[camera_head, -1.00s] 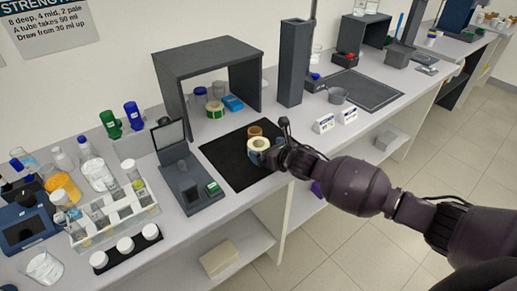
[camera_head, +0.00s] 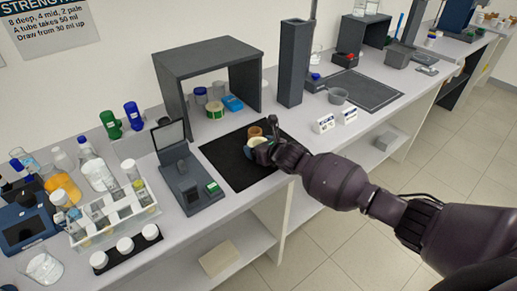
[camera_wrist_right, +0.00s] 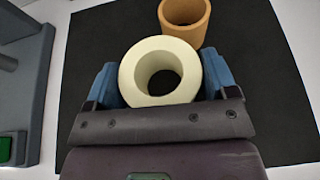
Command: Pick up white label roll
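The white label roll (camera_wrist_right: 160,72) is a pale ring with a round hole, over the black mat (camera_wrist_right: 85,62). In the head view the roll (camera_head: 257,141) is partly hidden by my right gripper (camera_head: 262,150). In the right wrist view the two blue fingers of my right gripper (camera_wrist_right: 162,85) stand apart, one on each side of the roll, very close to it. I cannot tell whether both touch it. The roll seems to rest on the mat. My left gripper is not in view.
A brown ring (camera_wrist_right: 185,14) stands just behind the roll; it also shows in the head view (camera_head: 255,131). A grey device (camera_head: 187,180) with a green button is left of the mat.

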